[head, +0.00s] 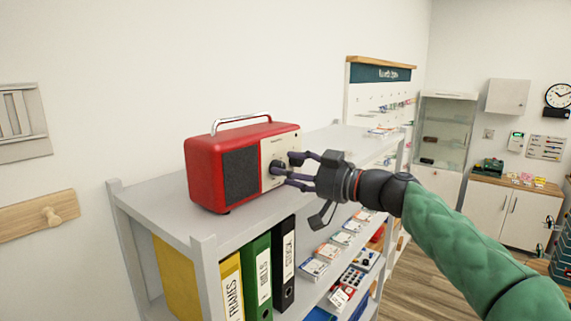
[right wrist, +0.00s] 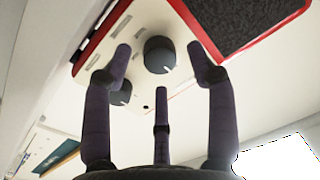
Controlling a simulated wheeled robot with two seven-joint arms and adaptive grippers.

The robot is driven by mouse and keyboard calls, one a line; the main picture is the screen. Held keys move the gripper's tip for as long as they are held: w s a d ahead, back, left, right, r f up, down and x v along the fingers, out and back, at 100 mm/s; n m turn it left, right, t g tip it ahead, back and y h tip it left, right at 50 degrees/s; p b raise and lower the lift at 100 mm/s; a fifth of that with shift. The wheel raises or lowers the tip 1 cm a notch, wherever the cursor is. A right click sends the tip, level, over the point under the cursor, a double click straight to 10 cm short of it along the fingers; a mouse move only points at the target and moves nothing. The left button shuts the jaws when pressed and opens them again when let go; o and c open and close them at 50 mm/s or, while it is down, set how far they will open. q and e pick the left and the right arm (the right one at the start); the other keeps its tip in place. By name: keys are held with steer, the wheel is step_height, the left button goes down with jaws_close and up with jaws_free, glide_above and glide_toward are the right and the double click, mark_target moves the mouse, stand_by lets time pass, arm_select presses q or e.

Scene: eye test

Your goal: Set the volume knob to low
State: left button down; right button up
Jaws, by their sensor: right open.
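A red radio (head: 222,172) with a dark speaker grille and a cream front panel (head: 272,150) stands upright on the grey shelf unit's top. In the right wrist view, the cream panel (right wrist: 185,22) carries a larger dark knob (right wrist: 159,55) and a smaller dark knob (right wrist: 122,94) with a white mark. I cannot read which is the volume knob. My right gripper (head: 284,170) is open in front of the panel. Its fingers (right wrist: 159,70) spread around the larger knob, with visible gaps at the sides. In the head view the fingers partly hide the knobs. My left gripper is not in view.
The shelf top (head: 165,197) is clear left of the radio. Yellow, green and black binders (head: 257,272) stand on the shelf below, with small boxes (head: 314,267) beside them. A corner post (head: 205,262) rises at the front. A wall (head: 150,60) is behind.

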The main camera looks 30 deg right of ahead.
steer(key=shift+x, duration=0.85)
steer(key=c, duration=1.2)
steer(key=shift+o, duration=0.2)
